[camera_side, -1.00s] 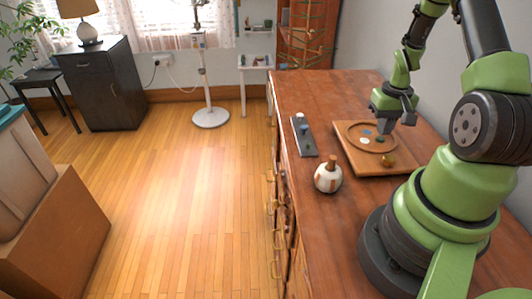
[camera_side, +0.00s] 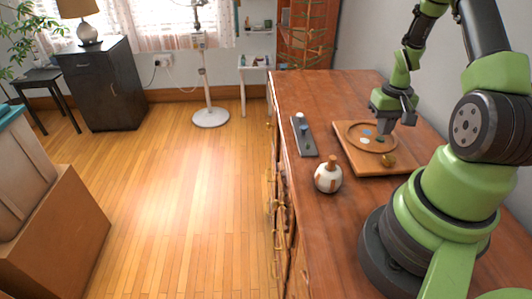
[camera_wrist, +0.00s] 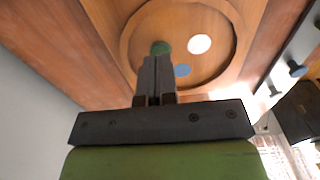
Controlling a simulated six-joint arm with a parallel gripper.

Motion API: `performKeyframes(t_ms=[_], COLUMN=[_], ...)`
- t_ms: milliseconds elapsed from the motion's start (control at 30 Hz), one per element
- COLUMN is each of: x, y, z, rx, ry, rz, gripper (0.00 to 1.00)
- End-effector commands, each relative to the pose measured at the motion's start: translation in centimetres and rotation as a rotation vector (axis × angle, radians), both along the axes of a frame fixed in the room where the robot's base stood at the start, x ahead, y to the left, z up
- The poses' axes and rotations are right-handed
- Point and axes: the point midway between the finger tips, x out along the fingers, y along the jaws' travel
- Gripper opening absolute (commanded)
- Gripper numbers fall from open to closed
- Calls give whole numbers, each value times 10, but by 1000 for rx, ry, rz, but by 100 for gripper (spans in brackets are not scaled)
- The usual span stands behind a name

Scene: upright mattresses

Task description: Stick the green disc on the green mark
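A green round patch (camera_side: 381,139) shows in the round recess of the wooden board, close to my fingertips; it also shows in the wrist view (camera_wrist: 160,47), partly behind the fingertips. I cannot tell whether it is the disc, the mark or one on the other. My gripper (camera_side: 386,127) points down over the recess, right at the green patch. In the wrist view its fingers (camera_wrist: 157,65) are together with only a thin line between them. Nothing is clearly seen between them, and the contact at the tips is hidden.
A white pot (camera_side: 328,177) stands in front. The far countertop is clear.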

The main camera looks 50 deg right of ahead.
Motion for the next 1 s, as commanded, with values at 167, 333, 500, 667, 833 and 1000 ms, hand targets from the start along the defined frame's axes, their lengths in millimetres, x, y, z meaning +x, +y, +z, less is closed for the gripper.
performKeyframes(t_ms=[167, 333, 500, 667, 833, 1000], x=[0, 0, 0, 0, 0, 0], y=[0, 0, 0, 0, 0, 0], z=[0, 0, -1, -4, -6, -9], rx=[0, 0, 0, 1, 1, 0], ry=[0, 0, 0, 1, 1, 0], rz=[0, 0, 0, 0, 0, 0], gripper=[0, 0, 0, 0, 0, 0])
